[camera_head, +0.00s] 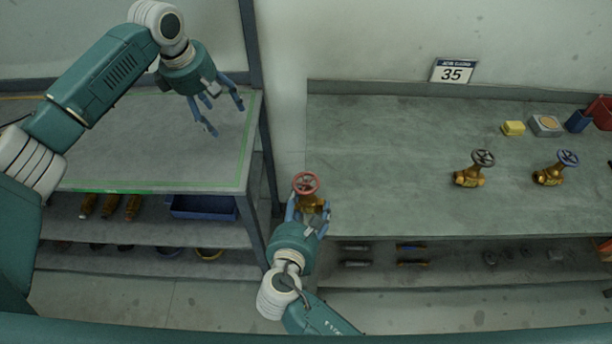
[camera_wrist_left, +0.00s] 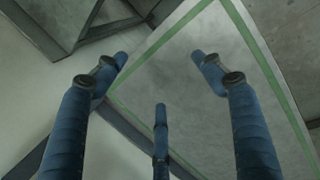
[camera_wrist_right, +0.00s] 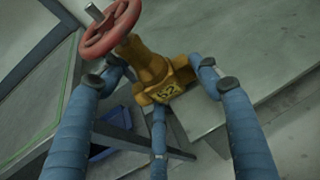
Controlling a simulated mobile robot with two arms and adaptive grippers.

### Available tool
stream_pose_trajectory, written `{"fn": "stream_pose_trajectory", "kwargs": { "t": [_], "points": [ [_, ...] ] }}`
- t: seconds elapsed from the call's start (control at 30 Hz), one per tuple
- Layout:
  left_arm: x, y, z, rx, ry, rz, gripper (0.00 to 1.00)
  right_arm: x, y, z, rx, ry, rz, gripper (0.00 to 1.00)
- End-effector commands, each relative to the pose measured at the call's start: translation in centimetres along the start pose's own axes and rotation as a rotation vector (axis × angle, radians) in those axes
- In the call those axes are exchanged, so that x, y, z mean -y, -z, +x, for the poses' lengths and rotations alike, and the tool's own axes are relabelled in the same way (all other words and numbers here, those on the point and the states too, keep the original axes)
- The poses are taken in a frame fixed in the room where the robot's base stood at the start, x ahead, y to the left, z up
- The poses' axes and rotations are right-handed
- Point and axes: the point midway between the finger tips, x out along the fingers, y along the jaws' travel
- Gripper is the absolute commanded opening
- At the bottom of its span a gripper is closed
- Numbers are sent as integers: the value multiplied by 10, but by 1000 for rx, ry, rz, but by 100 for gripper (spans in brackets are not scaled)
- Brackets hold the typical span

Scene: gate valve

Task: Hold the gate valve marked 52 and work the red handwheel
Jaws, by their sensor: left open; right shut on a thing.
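The brass gate valve (camera_wrist_right: 160,78) is marked 52 in the right wrist view. Its red handwheel (camera_wrist_right: 108,28) sits at the top of its stem. My right gripper (camera_head: 308,212) is shut on the valve body, with its blue fingers around it. In the head view the valve body (camera_head: 313,203) is partly hidden by the fingers, and the red handwheel (camera_head: 306,184) faces up. The valve is near the gap between the two benches. My left gripper (camera_head: 221,115) is open and empty above the left bench, apart from the valve; its spread fingers also show in the left wrist view (camera_wrist_left: 160,85).
Two other brass valves, one with a dark wheel (camera_head: 470,170) and one with a blue wheel (camera_head: 556,169), stand on the right bench (camera_head: 390,150). The left bench (camera_head: 110,150) has a bare top.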

Motion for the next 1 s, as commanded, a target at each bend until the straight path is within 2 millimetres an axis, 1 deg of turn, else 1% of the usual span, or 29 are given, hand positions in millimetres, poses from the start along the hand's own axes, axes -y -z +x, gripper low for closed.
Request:
{"fn": "stream_pose_trajectory", "kwargs": {
  "t": [0.03,0.07,0.1,0.17,0.2,0.3,0.33,0.4,0.43,0.5,0.57,0.67,1.0],
  "points": [
    [0,-49,-10,24,19,129,69,0,-2,0,4,-1,1,31],
    [4,-73,-15,35,35,201,69,0,-2,0,4,-1,1,31],
    [11,-104,-21,45,57,296,69,0,-2,0,4,-1,1,31],
    [24,-144,-31,57,89,434,69,0,-2,0,4,-1,1,31],
    [35,-166,-38,59,111,520,69,0,-2,0,4,-1,1,31],
    [61,-208,-51,58,163,708,69,0,-2,0,4,-1,1,31],
    [68,-217,-54,55,175,753,69,0,-2,0,4,-1,1,31],
    [82,-232,-59,50,202,836,69,-1,-2,0,4,-1,1,31],
    [86,-236,-61,47,211,863,69,-1,-2,0,4,-1,1,31],
    [94,-242,-61,44,226,902,69,-1,-2,0,4,-1,1,31],
    [97,-243,-58,43,233,916,69,-1,-2,0,4,-1,1,31],
    [100,-243,-46,43,234,918,69,-1,-2,0,4,-1,1,31],
    [114,-238,19,44,233,913,69,-1,-2,0,4,-1,1,31]
  ]
}}
